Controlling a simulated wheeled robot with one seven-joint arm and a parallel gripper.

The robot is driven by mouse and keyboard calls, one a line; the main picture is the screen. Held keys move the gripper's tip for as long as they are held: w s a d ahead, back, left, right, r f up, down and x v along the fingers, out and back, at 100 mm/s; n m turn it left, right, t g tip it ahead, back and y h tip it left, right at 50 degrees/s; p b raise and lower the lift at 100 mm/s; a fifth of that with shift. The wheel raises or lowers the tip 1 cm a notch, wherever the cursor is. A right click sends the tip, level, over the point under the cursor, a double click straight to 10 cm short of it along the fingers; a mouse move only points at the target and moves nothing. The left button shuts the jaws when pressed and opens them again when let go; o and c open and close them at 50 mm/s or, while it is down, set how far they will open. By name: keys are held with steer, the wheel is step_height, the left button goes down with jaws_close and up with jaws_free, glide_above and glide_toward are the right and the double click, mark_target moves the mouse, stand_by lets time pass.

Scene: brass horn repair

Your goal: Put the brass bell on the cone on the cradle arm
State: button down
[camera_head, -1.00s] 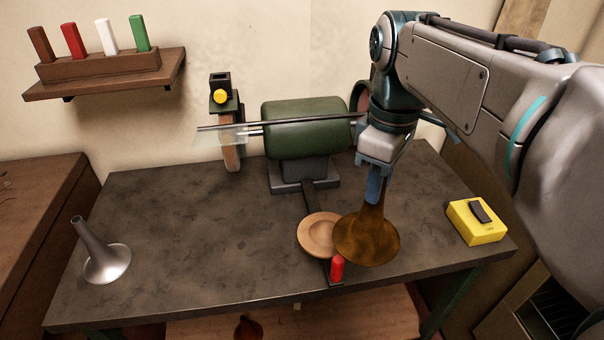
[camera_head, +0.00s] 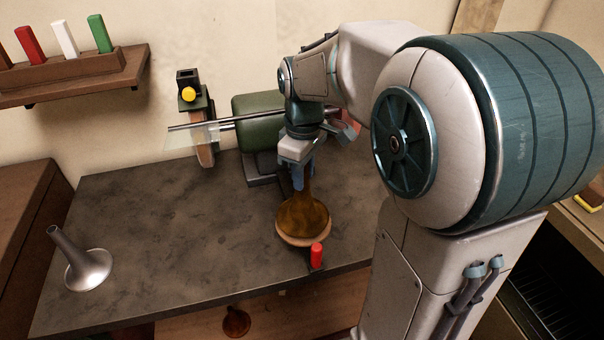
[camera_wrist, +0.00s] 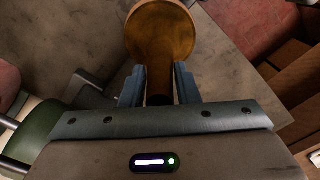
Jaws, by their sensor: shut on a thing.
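The brass bell (camera_head: 305,217) hangs flare down from my gripper (camera_head: 298,180), which is shut on its narrow neck. The bell also shows between the two fingers in the wrist view (camera_wrist: 162,35). Below the bell, the round wooden piece (camera_head: 303,242) on the cradle arm is mostly covered, and only its front rim shows. I take this piece for the cone, but its shape is hidden. I cannot tell whether the bell touches it or hovers above it. A red knob (camera_head: 317,255) stands upright in front of it. The cradle arm itself is hidden behind the bell.
A silver bell (camera_head: 88,268) stands at the left of the dark bench (camera_head: 150,225). A green motor housing (camera_head: 256,118) with a long rod (camera_head: 215,124) is at the back. A wall shelf (camera_head: 75,86) holds coloured blocks. The bench's middle left is clear.

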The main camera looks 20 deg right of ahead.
steer(key=shift+f, duration=0.95)
steer(key=shift+f, duration=0.15)
steer(key=c, duration=1.1)
jaws_free()
